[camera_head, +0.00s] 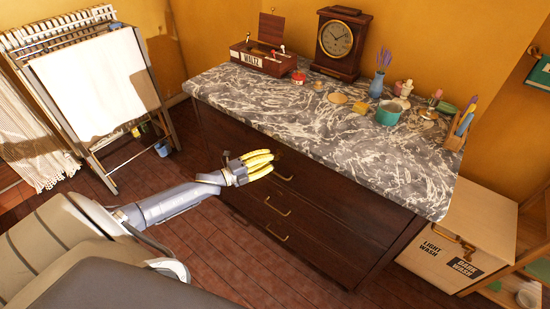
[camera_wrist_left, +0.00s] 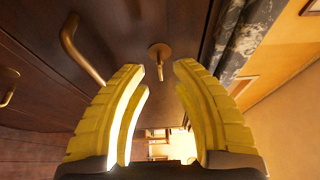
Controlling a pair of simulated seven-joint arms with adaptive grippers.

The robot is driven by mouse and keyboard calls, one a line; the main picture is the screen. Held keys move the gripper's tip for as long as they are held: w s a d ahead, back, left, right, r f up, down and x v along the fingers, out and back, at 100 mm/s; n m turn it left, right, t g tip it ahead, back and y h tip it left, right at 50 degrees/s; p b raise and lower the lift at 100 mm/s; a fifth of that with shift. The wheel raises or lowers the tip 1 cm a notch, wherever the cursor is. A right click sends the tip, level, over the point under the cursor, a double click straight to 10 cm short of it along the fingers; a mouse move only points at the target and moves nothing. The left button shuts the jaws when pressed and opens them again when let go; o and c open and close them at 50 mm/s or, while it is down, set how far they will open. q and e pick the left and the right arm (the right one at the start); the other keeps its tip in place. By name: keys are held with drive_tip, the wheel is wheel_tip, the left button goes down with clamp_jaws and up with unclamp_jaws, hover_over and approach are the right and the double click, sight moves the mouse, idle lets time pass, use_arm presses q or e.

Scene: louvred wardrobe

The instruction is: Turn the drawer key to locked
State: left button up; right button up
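The dresser (camera_head: 330,215) is dark wood with a marbled top and several drawers. My left gripper (camera_head: 271,163) has yellow ribbed fingers and is in front of the top drawer, below the edge of the top. In the left wrist view the gripper (camera_wrist_left: 160,70) is open. The brass drawer key (camera_wrist_left: 160,55) shows ahead in the gap between the fingertips, set in the dark drawer front. No finger visibly touches it. In the head view the key cannot be made out behind the gripper. My right gripper is in neither view.
A brass drawer handle (camera_wrist_left: 82,48) is close to the left finger in the wrist view. The marbled top (camera_head: 300,110) overhangs the drawers and bears a clock (camera_head: 338,43), a teal pot (camera_head: 388,114) and other items. A wash box (camera_head: 465,240) stands right of the dresser.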

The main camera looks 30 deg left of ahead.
sight(275, 157)
use_arm(q)
drive_tip(key=shift+x, duration=1.6)
drive_tip(key=shift+c, duration=0.5)
clamp_jaws()
